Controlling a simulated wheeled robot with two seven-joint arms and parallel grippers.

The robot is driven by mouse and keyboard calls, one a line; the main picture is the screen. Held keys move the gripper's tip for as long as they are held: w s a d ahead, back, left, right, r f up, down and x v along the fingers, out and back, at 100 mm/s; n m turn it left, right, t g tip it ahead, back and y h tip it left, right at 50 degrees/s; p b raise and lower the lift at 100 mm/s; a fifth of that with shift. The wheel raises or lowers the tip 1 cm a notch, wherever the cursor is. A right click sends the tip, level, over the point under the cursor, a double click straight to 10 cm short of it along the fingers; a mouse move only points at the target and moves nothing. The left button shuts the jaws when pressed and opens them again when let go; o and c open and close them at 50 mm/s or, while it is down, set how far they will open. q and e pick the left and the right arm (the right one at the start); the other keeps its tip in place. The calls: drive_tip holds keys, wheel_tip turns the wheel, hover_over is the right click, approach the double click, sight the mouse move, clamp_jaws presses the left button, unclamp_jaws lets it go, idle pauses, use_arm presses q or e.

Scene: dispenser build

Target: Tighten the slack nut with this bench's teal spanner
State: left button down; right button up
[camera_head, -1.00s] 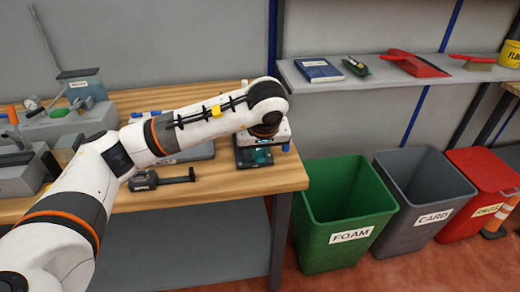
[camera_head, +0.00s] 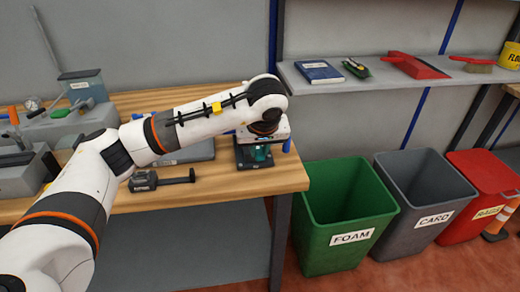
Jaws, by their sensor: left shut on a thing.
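My left gripper (camera_head: 260,147) points down at the bench's right end, largely hidden by its own wrist. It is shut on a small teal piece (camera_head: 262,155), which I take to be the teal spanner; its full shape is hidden. It is over a dark, square-edged base (camera_head: 243,160) near the bench's right edge. I cannot make out the slack nut, nor whether the spanner touches it. My right gripper is not in view.
A black tool (camera_head: 160,180) lies on the wooden bench (camera_head: 225,185) left of the base. Grey fixtures (camera_head: 22,175) crowd the bench's left. A green FOAM bin (camera_head: 350,205) and a grey CARD bin (camera_head: 425,190) stand right. A shelf (camera_head: 330,88) hangs behind them.

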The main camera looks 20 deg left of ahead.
use_arm(q)
drive_tip(key=shift+w+a, duration=0.4)
drive_tip(key=shift+w, duration=0.2)
drive_tip(key=shift+w+a, duration=0.4)
drive_tip(key=shift+w, duration=0.2)
idle(0.4)
drive_tip(key=shift+a+b, duration=0.1)
drive_tip(key=shift+b, duration=0.2)
drive_tip(key=shift+s+a+m+h+b, duration=0.25)
drive_tip(key=shift+s+a+m, duration=0.15)
drive_tip(key=shift+a+m, duration=0.25)
drive_tip(key=shift+s+a+m+h+b, duration=0.2)
drive_tip(key=shift+s+a+m, duration=0.15)
drive_tip(key=shift+a+m, duration=0.25)
drive_tip(key=shift+a, duration=0.15)
drive_tip(key=shift+s+a+m+t+h+b, duration=0.15)
drive_tip(key=shift+s+a+m+h+b, duration=0.1)
drive_tip(key=shift+a+m, duration=0.4)
drive_tip(key=shift+s+a+m+t+h+b, duration=0.15)
drive_tip(key=shift+s+a+m, duration=0.2)
drive_tip(key=shift+a, duration=0.35)
drive_tip(key=shift+w, duration=0.1)
drive_tip(key=shift+a, duration=0.1)
drive_tip(key=shift+a+m+h, duration=0.45)
drive_tip(key=shift+a+m, duration=0.7)
drive_tip(key=shift+a, duration=0.3)
